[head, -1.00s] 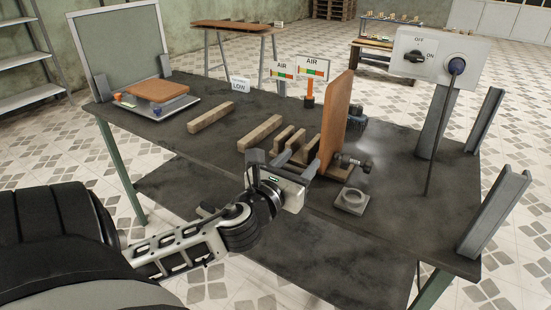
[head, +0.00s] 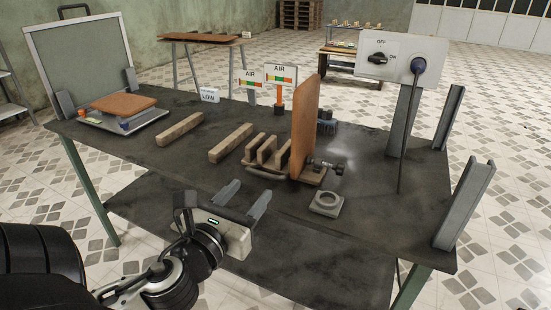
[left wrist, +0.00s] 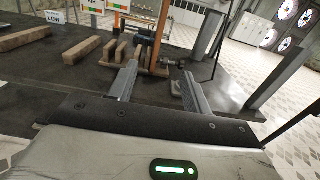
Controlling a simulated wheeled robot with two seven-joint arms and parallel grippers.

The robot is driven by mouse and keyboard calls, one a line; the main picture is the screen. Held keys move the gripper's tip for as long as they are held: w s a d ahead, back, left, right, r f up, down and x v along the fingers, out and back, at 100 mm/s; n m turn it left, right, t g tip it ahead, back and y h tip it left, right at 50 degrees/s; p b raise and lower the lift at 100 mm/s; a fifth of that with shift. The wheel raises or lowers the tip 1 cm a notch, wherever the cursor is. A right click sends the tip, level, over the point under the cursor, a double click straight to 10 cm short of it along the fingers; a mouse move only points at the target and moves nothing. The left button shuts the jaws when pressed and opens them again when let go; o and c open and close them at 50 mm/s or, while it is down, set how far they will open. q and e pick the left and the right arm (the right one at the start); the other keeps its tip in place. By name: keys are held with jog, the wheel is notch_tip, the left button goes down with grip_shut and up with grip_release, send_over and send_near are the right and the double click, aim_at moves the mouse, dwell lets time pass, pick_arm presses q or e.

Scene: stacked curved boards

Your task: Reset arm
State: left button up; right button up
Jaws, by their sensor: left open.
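My left gripper (head: 243,197) is open and empty. The board stands upright at the right end of the rack, next to a dark metal fitting (head: 325,167). My right gripper is not in view.
The dark table (head: 165,185) carries two wooden bars (head: 180,129), a grey ring block (head: 325,203), a tray with brown boards (head: 124,105), AIR signs (head: 280,75) and a switch box (head: 388,58). Metal posts (head: 466,207) rise at the right edge. Space before the table is free.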

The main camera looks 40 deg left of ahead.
pick_arm(q)
notch_tip(320, 180, down, 9)
jog(key=d+n+g+h, duration=0.2)
jog(key=d+n+g, duration=0.1)
jog(key=n, duration=0.6)
jog(key=s+d+f+n+g+h, duration=0.1)
jog(key=s+d+f+n+h, duration=0.1)
jog(key=d+f+n, duration=0.4)
jog(key=s+d+f+n+g+h, duration=0.2)
jog(key=d+f+n+h, duration=0.2)
jog(key=d+n, duration=0.5)
notch_tip(320, 180, down, 2)
jog(key=n, duration=0.7)
jog(key=shift+s+d+f+g+p, duration=0.25)
jog(key=shift+s+d+g+p, duration=0.05)
